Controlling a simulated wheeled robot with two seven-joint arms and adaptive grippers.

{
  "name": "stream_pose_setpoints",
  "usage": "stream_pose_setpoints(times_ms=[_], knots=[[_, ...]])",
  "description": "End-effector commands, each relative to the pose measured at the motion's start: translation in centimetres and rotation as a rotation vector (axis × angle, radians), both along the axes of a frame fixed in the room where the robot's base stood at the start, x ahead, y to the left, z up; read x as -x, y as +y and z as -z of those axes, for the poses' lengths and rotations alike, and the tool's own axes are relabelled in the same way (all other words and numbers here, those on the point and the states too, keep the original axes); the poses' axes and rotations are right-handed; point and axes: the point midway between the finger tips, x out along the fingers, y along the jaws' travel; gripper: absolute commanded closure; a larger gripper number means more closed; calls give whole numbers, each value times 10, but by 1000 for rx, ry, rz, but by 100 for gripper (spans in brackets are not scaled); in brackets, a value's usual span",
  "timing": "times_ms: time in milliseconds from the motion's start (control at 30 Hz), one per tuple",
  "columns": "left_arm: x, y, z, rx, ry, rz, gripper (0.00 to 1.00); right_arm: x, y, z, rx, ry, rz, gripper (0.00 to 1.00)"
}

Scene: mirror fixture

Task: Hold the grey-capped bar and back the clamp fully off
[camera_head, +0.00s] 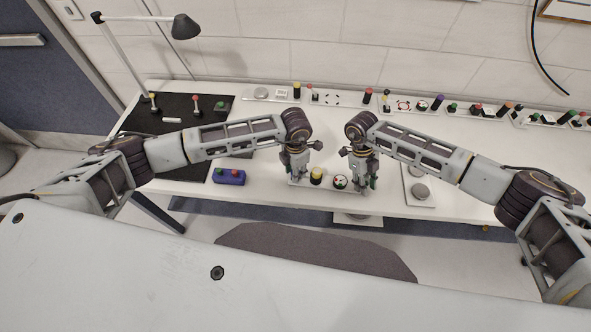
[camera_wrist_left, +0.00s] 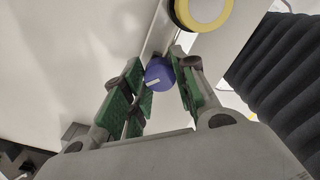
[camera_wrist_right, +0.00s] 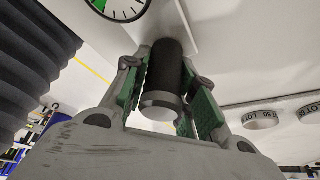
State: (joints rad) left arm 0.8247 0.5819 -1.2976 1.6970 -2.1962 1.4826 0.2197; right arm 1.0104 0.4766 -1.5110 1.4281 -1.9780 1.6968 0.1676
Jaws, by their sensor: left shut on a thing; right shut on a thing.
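A pale fixture plate (camera_head: 328,188) lies near the table's front edge. It carries a black knob with a yellow cap (camera_head: 317,176) and a dial (camera_head: 340,182) with a green part. My left gripper (camera_head: 297,172) is at the plate's left end, its green pads shut on a blue-capped knob (camera_wrist_left: 158,75). My right gripper (camera_head: 366,180) is at the plate's right end. Its pads are closed around a dark bar (camera_wrist_right: 167,67) with a grey cap (camera_wrist_right: 160,105). The fingers hide both held parts in the head view. I cannot make out any clamp jaw.
A blue box (camera_head: 229,176) with buttons stands left of the fixture, by a black mat (camera_head: 175,135). A panel with grey discs (camera_head: 420,191) lies to the right. Several small coloured knobs line the table's back. A lamp (camera_head: 185,27) leans over the back left.

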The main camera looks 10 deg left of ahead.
Motion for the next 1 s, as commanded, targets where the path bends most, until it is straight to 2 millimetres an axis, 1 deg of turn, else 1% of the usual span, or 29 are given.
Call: stream_pose_setpoints(times_ms=[300, 500, 733, 1000], knots=[[0, 0, 0, 1, 0, -248, 96, 0, 1, 0, -1, 1, -2, 100], [0, 0, 0, 1, 0, -363, 96, 0, 1, 0, -1, 1, -1, 100], [-1, 0, -1, 2, -1, -434, 96, 0, 1, 0, -1, 1, -1, 100], [-1, 0, -1, 1, -2, -449, 96, 0, 1, 0, -1, 1, -1, 100]])
